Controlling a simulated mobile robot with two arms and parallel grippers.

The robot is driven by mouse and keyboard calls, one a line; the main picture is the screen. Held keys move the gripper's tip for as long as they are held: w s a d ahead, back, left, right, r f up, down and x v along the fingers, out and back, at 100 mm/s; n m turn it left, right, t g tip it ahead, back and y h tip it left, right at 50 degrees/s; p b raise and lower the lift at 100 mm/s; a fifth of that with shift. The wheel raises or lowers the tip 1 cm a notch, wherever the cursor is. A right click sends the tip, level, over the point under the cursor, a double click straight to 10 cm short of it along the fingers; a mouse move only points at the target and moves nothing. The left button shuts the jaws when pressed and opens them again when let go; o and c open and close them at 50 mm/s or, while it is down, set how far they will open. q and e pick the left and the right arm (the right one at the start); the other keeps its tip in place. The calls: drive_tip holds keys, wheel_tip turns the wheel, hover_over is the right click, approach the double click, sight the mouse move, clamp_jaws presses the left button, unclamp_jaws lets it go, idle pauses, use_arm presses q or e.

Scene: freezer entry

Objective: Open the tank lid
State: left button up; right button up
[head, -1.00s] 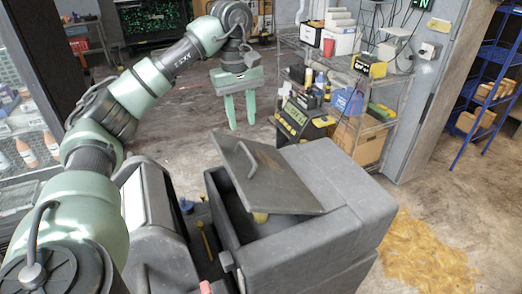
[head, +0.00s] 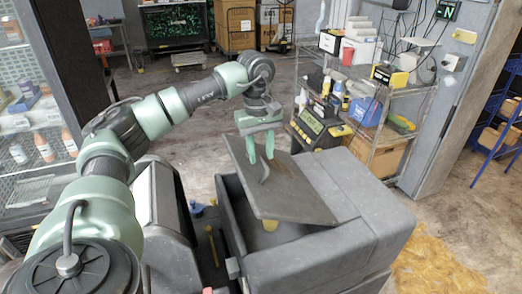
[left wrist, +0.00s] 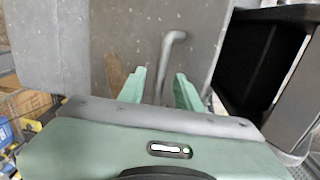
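The grey tank (head: 300,258) stands low in the middle of the head view. Its flat grey lid (head: 310,190) sits tilted, with a dark gap showing the inside at the left. A curved handle (head: 265,172) stands on the lid's face. My left gripper (head: 261,158) is over the lid with its two green fingers apart, close to the handle. In the left wrist view the handle (left wrist: 168,60) shows between the open fingers (left wrist: 158,88); I cannot tell whether they touch it. The lid's scuffed face (left wrist: 110,40) fills much of that view. My right gripper is not in view.
A loaded metal shelf (head: 385,155) stands behind the tank at the right. A blue rack (head: 500,130) is farther right. Open floor, with a yellowish patch (head: 435,265), lies right of the tank.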

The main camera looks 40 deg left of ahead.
use_arm(q)
drive_tip(key=shift+f, duration=0.15)
drive_tip(key=shift+s, duration=0.1)
drive_tip(key=c, duration=0.4)
clamp_jaws()
idle(0.9)
